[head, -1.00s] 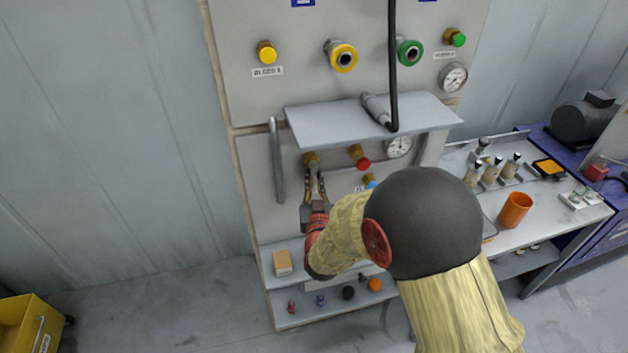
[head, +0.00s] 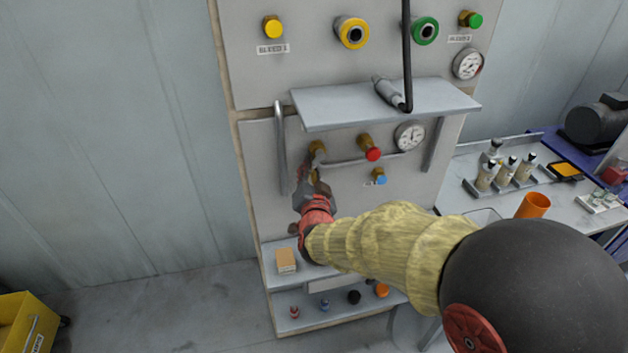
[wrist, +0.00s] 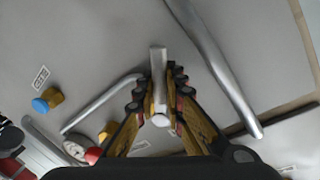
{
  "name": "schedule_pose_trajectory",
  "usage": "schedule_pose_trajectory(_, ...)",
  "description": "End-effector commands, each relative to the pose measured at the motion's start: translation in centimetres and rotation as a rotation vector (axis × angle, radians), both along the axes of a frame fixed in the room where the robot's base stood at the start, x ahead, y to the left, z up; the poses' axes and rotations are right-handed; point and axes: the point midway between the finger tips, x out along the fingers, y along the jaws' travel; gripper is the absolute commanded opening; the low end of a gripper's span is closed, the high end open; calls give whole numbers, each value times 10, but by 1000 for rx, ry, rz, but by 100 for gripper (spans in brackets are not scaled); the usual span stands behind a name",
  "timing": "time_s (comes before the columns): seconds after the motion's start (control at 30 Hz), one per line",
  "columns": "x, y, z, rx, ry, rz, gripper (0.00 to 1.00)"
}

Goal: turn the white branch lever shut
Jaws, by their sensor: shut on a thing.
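My gripper (wrist: 160,105) is shut on a pale grey-white lever (wrist: 158,60), which stands between the two fingers in the wrist view. A pale rounded end of it shows low between the fingers. In the head view my gripper (head: 316,183) is at the panel, just below a brass fitting (head: 317,149) left of the red knob. There the fingers and wrist hide most of the lever, so I cannot tell its exact angle.
A grey upright bar (head: 280,150) stands close left of my gripper. A red knob (head: 373,154), a blue knob (head: 381,180) and a gauge (head: 410,136) are to the right. A metal shelf (head: 440,97) juts out above. A small tan box (head: 286,259) sits on a ledge below.

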Motion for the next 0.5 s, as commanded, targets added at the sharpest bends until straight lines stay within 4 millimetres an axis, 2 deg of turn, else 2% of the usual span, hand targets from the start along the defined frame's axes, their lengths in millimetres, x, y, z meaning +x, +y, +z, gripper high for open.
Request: schedule_pose_trajectory(0.5, -4, 14, 14, 474, 131, 0, 0)
